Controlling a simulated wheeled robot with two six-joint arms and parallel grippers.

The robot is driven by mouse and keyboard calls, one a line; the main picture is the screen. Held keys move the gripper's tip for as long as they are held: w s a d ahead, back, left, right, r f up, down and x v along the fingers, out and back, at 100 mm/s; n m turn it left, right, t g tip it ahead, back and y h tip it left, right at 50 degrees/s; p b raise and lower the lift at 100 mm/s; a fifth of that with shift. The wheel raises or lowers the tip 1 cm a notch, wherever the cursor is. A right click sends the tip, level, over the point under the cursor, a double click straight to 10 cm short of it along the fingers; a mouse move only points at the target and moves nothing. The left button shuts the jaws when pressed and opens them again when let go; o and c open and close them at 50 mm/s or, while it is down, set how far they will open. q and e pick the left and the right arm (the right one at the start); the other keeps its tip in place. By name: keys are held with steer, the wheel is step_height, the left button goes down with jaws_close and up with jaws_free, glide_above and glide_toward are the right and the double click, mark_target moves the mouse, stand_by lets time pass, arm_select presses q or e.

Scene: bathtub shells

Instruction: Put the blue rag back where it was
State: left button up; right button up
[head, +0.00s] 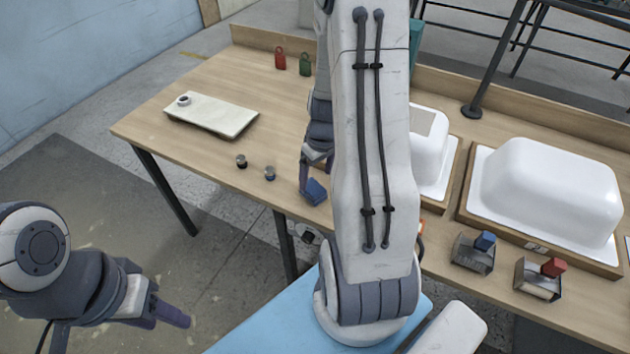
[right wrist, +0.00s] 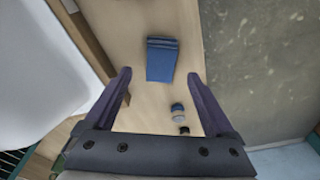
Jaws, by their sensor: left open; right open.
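The blue rag (head: 316,192) lies folded on the wooden table near its front edge. It also shows in the right wrist view (right wrist: 162,60), flat on the wood, ahead of and between the fingertips without being held. My right gripper (right wrist: 159,75) is open and empty above the table. In the head view my right gripper (head: 313,165) is just behind the rag, partly hidden by my arm. My left gripper (head: 170,314) is open and empty, over the floor at the lower left, away from the table.
Two small knobs (head: 270,173) stand left of the rag. A pale board (head: 212,115) lies at the far left with a small round piece on it. White tub shells (head: 550,190) stand right. Metal holders with blue (head: 485,240) and red (head: 554,266) blocks line the front; padlocks (head: 280,60) stand behind.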

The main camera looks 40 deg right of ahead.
mark_target(318, 191)
step_height(318, 191, up, 6)
steer(key=s+a+r+n+y, duration=0.1)
steer(key=a+r+n, duration=0.15)
steer(key=a, duration=0.75)
steer(key=s+a+r+n, duration=0.1)
steer(key=a+r, duration=0.2)
steer(key=a, duration=0.7)
steer(key=s+a+r+n+g, duration=0.1)
steer(key=s+a+r+n, duration=0.2)
steer(key=s+a, duration=0.8)
steer(key=shift+s+r+n, duration=0.15)
steer(key=shift+s+n, duration=0.2)
steer(key=shift+s, duration=0.8)
